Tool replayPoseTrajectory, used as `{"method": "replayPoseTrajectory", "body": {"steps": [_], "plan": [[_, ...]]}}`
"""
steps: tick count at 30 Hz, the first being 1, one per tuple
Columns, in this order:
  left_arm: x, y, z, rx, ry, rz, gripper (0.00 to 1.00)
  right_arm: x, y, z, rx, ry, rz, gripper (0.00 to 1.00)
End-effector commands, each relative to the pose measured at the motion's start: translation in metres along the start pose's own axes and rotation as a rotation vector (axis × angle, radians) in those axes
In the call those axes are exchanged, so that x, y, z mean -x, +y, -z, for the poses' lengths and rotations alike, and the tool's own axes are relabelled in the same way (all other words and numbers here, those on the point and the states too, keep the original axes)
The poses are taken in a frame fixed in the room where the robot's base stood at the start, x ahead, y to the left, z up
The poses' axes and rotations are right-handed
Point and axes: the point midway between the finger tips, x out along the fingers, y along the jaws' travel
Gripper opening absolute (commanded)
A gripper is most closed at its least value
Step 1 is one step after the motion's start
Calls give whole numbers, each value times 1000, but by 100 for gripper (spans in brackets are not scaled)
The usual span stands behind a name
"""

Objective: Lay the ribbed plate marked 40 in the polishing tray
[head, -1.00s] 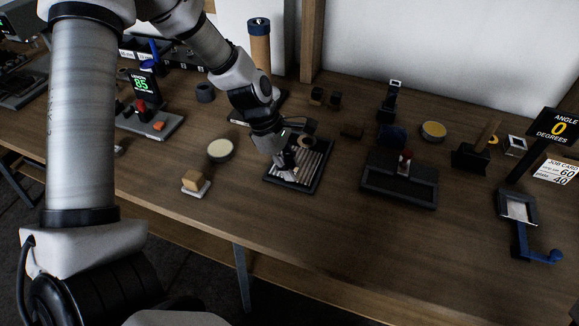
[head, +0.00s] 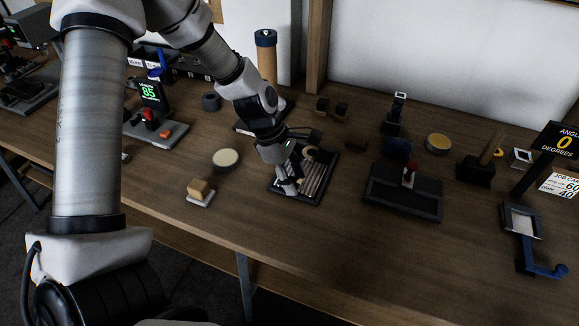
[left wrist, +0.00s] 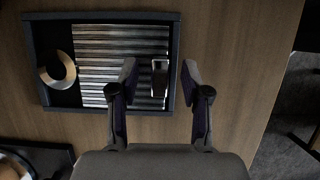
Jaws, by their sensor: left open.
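A black rimmed tray (head: 322,193) in mid-table holds a ribbed grey plate (head: 315,180); both show in the left wrist view, the tray (left wrist: 30,65) around the plate (left wrist: 105,60). I cannot read a 40 on the plate. A small upright metal piece (left wrist: 160,78) stands at the plate's right end. My left gripper (head: 288,188) is open over the tray's near-left part. In the left wrist view its fingers (left wrist: 160,76) stand apart on either side of the metal piece; contact is not clear. My right gripper is not in view.
A brass ring (left wrist: 57,70) lies inside the tray. Another black tray (head: 403,205) with a red-knobbed part stands to the right. A round pale tin (head: 226,160) and a tan block (head: 200,188) lie to the left. The table front is clear.

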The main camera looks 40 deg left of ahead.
Motion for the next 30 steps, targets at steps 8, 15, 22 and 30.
{"method": "replayPoseTrajectory", "body": {"steps": [8, 15, 22, 30], "plan": [[61, 1, -1, -1, -4, -9, 47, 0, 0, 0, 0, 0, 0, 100], [109, 1, 0, 0, -1, -5, 47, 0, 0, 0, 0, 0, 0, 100], [116, 0, 0, 0, 2, -2, 47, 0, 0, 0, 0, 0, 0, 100], [116, 0, 0, 0, 1, -2, 47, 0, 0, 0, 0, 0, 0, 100]]}}
